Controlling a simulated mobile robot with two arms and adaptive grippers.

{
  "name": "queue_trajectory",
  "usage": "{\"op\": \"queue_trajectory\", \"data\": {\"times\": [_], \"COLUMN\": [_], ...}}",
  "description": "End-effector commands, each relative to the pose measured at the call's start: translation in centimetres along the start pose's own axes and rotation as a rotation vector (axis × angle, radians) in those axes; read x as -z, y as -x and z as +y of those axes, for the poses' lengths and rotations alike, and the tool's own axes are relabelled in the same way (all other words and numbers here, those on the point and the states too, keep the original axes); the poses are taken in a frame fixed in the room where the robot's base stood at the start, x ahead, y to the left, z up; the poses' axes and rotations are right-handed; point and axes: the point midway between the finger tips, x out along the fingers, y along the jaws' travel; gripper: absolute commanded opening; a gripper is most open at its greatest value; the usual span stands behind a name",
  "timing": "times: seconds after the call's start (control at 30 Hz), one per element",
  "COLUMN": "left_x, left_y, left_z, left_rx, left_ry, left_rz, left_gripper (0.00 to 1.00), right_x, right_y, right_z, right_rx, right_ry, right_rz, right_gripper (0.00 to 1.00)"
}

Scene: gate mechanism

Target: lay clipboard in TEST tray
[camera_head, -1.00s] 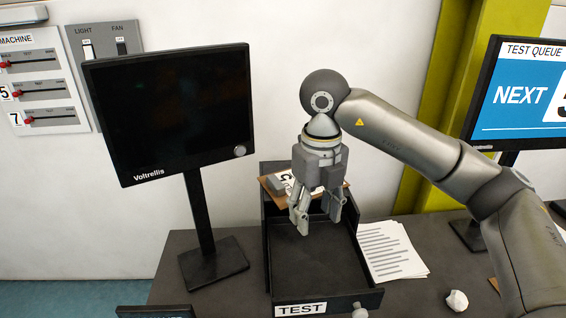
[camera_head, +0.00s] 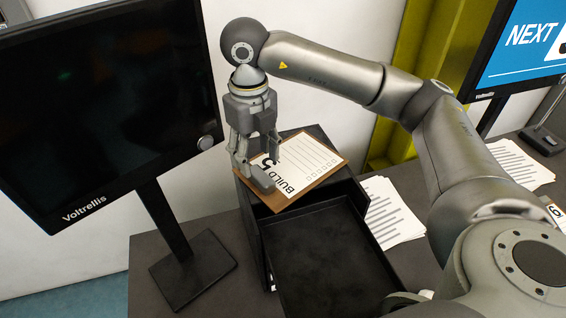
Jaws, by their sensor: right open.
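The clipboard (camera_head: 312,166) is brown with a white sheet marked BUILD and a large 5. It lies across the back of the black tray unit, above the rear of the open tray (camera_head: 325,255). The tray's bare floor shows in front of it. My right gripper (camera_head: 258,178) points down at the clipboard's left end, its fingers apart on either side of that edge. Whether the fingers touch the board cannot be told. The tray's TEST label is out of view now. My left gripper is not in view.
A black monitor (camera_head: 105,110) on a stand (camera_head: 195,268) is close left of my right gripper. Printed papers (camera_head: 392,212) lie right of the tray. My right arm spans the right side. Another screen (camera_head: 515,45) stands at the far right.

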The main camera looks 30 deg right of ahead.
Motion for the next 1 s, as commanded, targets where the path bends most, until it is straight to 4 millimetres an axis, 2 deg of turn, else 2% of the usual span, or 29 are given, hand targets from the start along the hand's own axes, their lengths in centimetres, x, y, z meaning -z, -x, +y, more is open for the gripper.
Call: {"op": "queue_trajectory", "data": {"times": [0.27, 0.43, 0.6, 0.83, 0.87, 1.0], "left_x": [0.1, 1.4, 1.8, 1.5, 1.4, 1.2], "left_y": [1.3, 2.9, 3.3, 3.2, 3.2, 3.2], "left_z": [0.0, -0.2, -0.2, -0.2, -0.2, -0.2], "left_rx": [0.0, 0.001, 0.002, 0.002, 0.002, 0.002], "left_ry": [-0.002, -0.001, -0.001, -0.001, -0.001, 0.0], "left_rz": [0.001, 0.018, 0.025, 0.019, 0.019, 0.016], "left_gripper": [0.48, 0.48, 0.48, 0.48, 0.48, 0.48], "right_x": [0.2, 0.4, 0.3, 0.2, 0.2, 0.2], "right_y": [-2.0, -4.2, -6.2, -6.5, -6.5, -6.5], "right_z": [-0.3, -0.9, -0.8, -0.8, -0.8, -0.8], "right_rx": [0.0, 0.0, -0.001, -0.001, -0.001, -0.001], "right_ry": [0.001, 0.0, 0.001, 0.001, 0.001, 0.001], "right_rz": [0.004, 0.004, 0.001, -0.002, -0.002, -0.001], "right_gripper": [0.52, 0.52, 0.52, 0.52, 0.51, 0.33]}}
